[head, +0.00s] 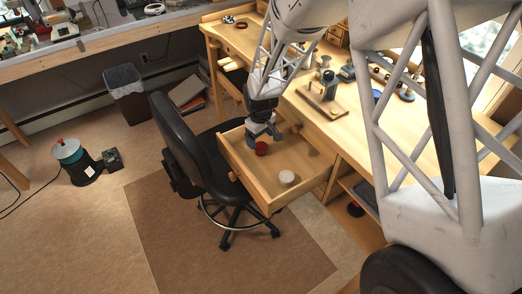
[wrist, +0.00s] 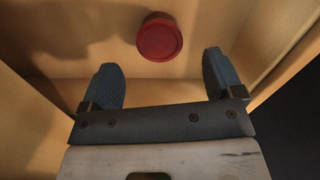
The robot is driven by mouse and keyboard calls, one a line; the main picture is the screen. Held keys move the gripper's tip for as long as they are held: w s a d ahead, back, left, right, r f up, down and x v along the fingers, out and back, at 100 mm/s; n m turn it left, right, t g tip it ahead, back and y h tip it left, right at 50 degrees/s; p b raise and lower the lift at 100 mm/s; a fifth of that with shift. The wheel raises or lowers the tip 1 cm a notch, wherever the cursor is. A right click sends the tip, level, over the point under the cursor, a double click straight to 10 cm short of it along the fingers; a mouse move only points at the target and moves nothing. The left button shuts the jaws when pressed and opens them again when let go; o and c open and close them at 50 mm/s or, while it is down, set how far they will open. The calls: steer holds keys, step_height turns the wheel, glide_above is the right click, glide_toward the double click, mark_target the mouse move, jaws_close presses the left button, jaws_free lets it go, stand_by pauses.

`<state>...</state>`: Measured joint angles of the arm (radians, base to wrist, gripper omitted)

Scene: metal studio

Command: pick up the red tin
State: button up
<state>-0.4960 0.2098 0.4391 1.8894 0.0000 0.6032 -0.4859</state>
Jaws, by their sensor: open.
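The red tin (head: 261,149) is a small round tin standing in the open wooden drawer (head: 300,172) of the workbench. In the wrist view the red tin (wrist: 160,38) shows its round lid, beyond and between the two blue-grey fingers. My gripper (head: 262,138) reaches down over the left part of the drawer, close to the tin. In the wrist view my gripper (wrist: 163,82) has its fingers spread wide with nothing between them. The tin looks apart from both fingers. The exact height of the fingers above the drawer floor is hard to tell.
A white round tin (head: 287,178) stands in the same drawer, toward its front right. The drawer walls rise around both tins. A black office chair (head: 188,135) stands close to the drawer's left. The workbench top (head: 345,130) behind carries several tools. The drawer's middle is clear.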

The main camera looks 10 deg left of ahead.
mark_target(260, 145)
steer(key=shift+f, duration=0.1)
steer(key=shift+f, duration=2.5)
steer(key=c, duration=1)
steer(key=shift+r, duration=0.15)
steer(key=shift+c, duration=0.2)
steer(key=shift+r, duration=4.85)
